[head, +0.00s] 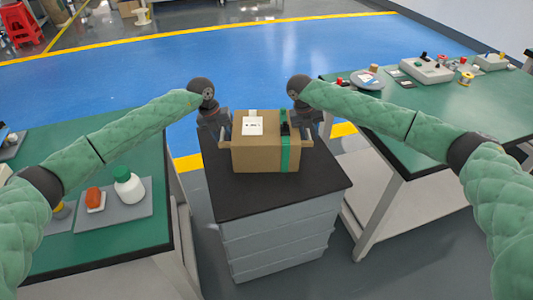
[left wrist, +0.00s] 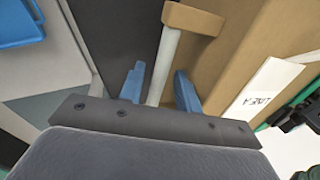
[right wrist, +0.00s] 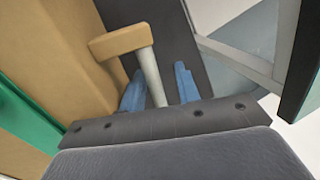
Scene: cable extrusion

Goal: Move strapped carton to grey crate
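The strapped carton (head: 262,155) is a brown box with a green strap (head: 285,160) and a white label (head: 253,126). It appears to rest upright on the black top (head: 265,195) of the grey crate (head: 275,245). Each side has a tan handle on a pale bar, seen in the left wrist view (left wrist: 193,18) and the right wrist view (right wrist: 118,41). My left gripper (head: 224,137) has its blue fingers (left wrist: 160,88) apart on both sides of the left bar. My right gripper (head: 307,135) has its fingers (right wrist: 158,88) apart around the right bar. Gaps show beside both bars.
A green table (head: 95,265) at left holds a white bottle (head: 128,185) and an orange item (head: 94,199) on grey trays. Another green table (head: 450,125) at right carries devices and small parts. Blue floor lies open behind the crate.

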